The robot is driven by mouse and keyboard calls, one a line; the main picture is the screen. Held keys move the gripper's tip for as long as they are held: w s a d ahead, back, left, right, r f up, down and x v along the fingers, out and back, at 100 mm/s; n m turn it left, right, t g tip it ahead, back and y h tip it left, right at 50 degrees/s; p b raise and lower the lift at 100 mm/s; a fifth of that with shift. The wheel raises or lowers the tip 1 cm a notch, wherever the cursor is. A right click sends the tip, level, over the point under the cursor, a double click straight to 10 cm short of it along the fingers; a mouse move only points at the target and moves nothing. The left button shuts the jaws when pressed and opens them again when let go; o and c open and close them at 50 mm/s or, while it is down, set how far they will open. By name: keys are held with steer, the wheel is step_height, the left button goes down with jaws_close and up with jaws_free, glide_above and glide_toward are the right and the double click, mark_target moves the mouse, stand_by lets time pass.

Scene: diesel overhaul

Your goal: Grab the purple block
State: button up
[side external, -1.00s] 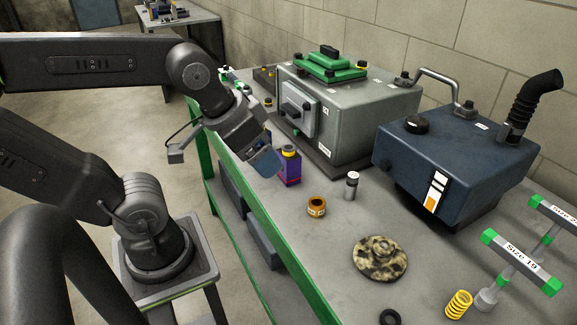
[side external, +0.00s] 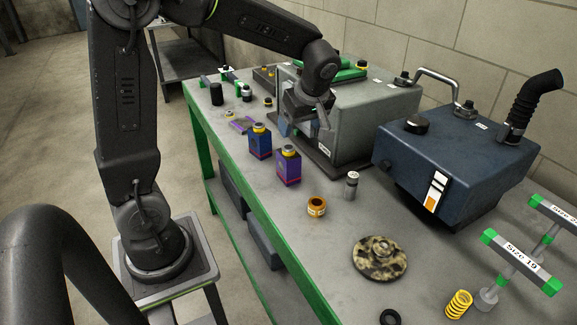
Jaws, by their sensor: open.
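The purple block (side external: 288,168) stands upright on the bench, with a yellow-and-dark cap on top. A similar dark blue block (side external: 260,143) with a yellow cap stands just behind it to the left. My gripper (side external: 300,118) is raised in front of the grey machine, above and behind the purple block in the picture. It is open and apart from both blocks. Its fingertips are small and hard to make out against the machine.
The grey machine (side external: 352,125) with a green top stands behind my gripper. A blue tank (side external: 440,165) is to the right. A brass ring (side external: 317,206), a small metal cylinder (side external: 351,186) and a mottled disc (side external: 380,258) lie nearer the camera. Small parts lie behind the blocks.

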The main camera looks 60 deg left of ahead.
mark_target(291, 149)
steer(key=x, duration=0.7)
steer(key=shift+s, duration=0.1)
steer(key=shift+s+x, duration=0.15)
steer(key=shift+x, duration=1.2)
steer(key=shift+s+x, duration=0.1)
steer(key=shift+x, duration=1.3)
steer(key=shift+d, duration=0.15)
steer(key=c, duration=1.3)
